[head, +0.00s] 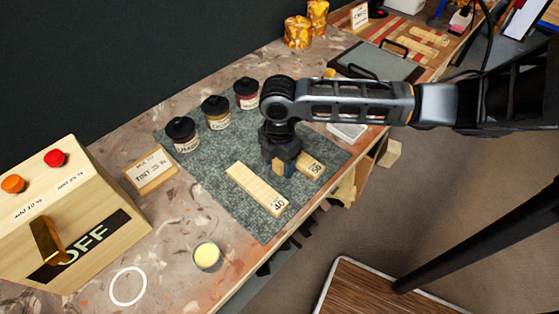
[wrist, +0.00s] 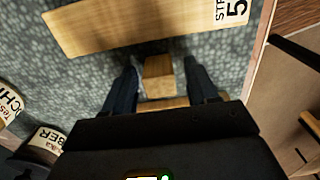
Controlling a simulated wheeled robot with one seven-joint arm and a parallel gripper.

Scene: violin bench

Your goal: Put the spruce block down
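A small plain wooden block (wrist: 158,78), which I take for the spruce block, is between the two fingers of my gripper (wrist: 160,85) in the wrist view. A narrow gap shows on each side of it, so the fingers look open around it. In the head view my gripper (head: 283,168) is low over the grey-green mat (head: 225,165), between two pale strips, and mostly hides the block (head: 276,166). The block looks to be down at mat level; its underside is hidden.
A strip marked 40 (head: 255,187) lies left of my gripper and one marked 50 (head: 310,163) right of it. Several black-lidded jars (head: 216,112) line the mat's back edge. A yellow-topped cup (head: 207,255) and a switch box (head: 70,210) stand left. The bench edge is close in front.

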